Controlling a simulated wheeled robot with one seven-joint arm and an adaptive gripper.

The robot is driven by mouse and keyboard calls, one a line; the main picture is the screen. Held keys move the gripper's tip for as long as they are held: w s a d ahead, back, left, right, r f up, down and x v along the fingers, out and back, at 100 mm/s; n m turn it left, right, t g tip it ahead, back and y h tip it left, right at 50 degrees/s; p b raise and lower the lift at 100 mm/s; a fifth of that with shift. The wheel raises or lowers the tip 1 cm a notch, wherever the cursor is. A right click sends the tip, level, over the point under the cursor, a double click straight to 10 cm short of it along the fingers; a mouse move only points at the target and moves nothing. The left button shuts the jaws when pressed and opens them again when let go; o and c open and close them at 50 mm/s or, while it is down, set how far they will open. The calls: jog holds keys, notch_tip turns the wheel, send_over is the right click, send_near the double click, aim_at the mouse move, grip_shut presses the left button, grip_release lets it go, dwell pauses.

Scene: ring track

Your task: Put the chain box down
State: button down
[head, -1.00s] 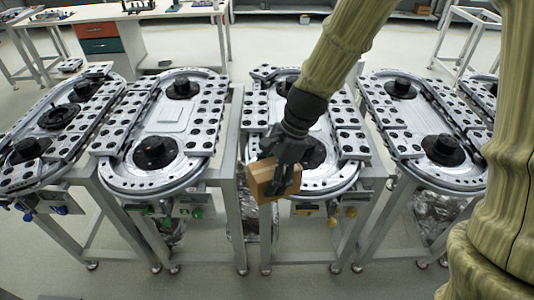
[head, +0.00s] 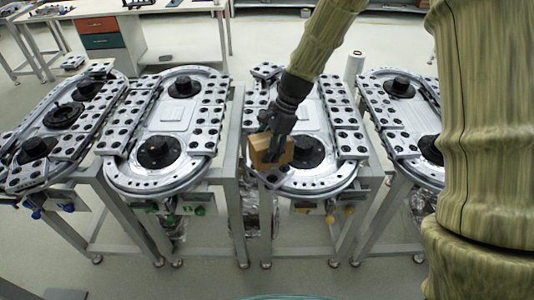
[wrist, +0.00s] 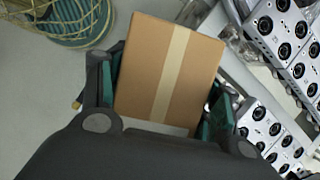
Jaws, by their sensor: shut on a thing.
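The chain box is a small brown cardboard box (head: 268,152) with a pale tape strip. In the head view it is at the near left edge of the third ring track (head: 300,185), over its rim. My gripper (head: 276,138) is shut on the box, which also shows in the wrist view (wrist: 168,75) between the two green-sided fingers. I cannot tell whether the box touches the track or hangs just above it. Part of the box is hidden by the fingers.
More ring tracks stand left (head: 165,185) and right (head: 395,120), with narrow gaps between their frames. Each carries black round hubs and perforated side plates. A white desk with drawers (head: 101,33) stands behind. The near floor is mostly clear.

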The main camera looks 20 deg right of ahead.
jog(key=shift+w+f+p, duration=0.1)
jog(key=shift+f+p, duration=0.65)
jog(key=shift+f, duration=0.95)
jog(key=shift+f, duration=0.1)
jog(key=shift+c, duration=1.6)
grip_release()
jog(key=shift+b+v, duration=1.45)
jog(key=shift+v, duration=4.6)
